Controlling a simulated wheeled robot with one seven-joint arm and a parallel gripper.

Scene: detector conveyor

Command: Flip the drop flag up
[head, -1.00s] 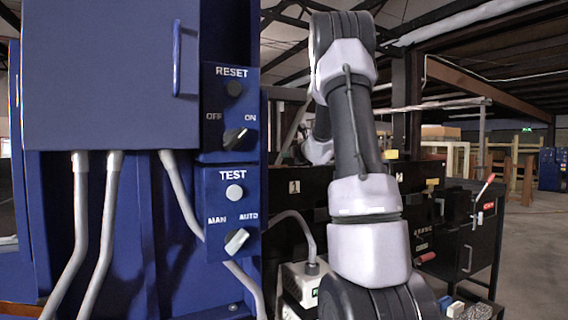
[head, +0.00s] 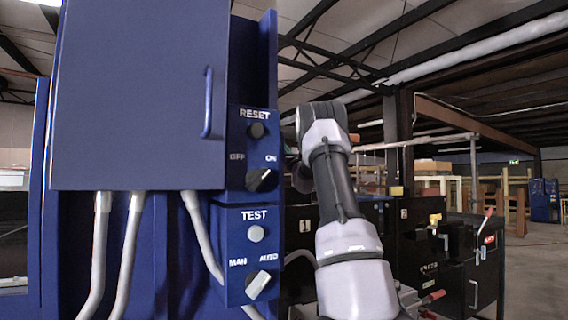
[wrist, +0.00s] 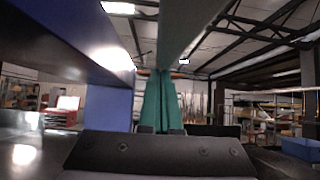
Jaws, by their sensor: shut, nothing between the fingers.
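My gripper (wrist: 161,78) shows in the wrist view as two teal fingers pressed together, rising from a dark mount at the bottom. It is shut and holds nothing. In the head view my arm reaches down past the bottom edge, and my gripper is not in that view. I cannot make out the drop flag for certain in either view. A blue control cabinet (head: 140,95) stands at the left in the head view, with RESET and TEST panels on its right side.
A long blue beam (wrist: 75,40) and a grey bar pass close above my gripper in the wrist view. Black numbered boxes (head: 300,250) stand behind my arm, with a red-handled lever (head: 486,222) at the right. Open floor lies at far right.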

